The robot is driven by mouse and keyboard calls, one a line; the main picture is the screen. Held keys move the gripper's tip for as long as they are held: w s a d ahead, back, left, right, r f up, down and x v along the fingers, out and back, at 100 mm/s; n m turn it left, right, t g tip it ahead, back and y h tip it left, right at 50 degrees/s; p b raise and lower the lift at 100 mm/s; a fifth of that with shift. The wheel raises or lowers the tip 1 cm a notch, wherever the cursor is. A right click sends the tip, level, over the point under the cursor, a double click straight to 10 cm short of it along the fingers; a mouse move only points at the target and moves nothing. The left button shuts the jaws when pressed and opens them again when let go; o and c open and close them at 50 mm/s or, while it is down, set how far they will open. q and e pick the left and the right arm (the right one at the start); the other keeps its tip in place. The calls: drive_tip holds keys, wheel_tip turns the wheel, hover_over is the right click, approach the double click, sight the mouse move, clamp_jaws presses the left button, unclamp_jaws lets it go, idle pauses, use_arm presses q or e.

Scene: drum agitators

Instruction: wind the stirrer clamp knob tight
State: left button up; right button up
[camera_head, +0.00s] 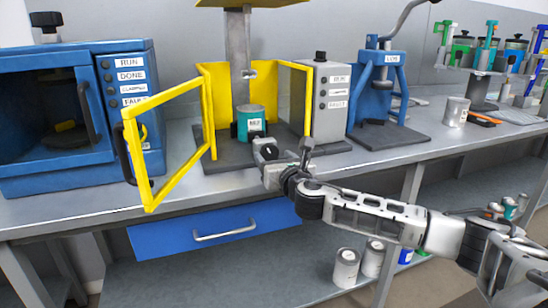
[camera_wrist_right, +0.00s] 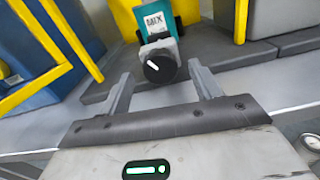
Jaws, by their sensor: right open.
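The clamp knob (camera_wrist_right: 155,68) is a round black knob with a white pointer line, on a pale block in front of the teal can labelled MIX (camera_wrist_right: 153,20). In the head view the knob (camera_head: 269,152) faces forward at the front of the stirrer stand, below the teal can (camera_head: 251,122). My right gripper (camera_wrist_right: 160,84) is open and empty. In the right wrist view its two fingers point toward the knob, one on either side of it, with gaps to both; I cannot tell whether the tips reach its depth. My left gripper is not in view.
A yellow-framed guard door (camera_head: 137,165) stands open on the left, its other yellow panel (camera_head: 308,105) on the right. A blue oven-like cabinet (camera_head: 85,175) is at left, a grey control box (camera_head: 333,100) and blue press (camera_head: 376,90) at right. A blue drawer (camera_head: 165,240) sits under the bench.

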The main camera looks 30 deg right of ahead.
drive_tip(key=shift+w+d, duration=0.1)
drive_tip(key=shift+w, duration=0.45)
drive_tip(key=c, duration=1)
drive_tip(key=shift+m, duration=0.4)
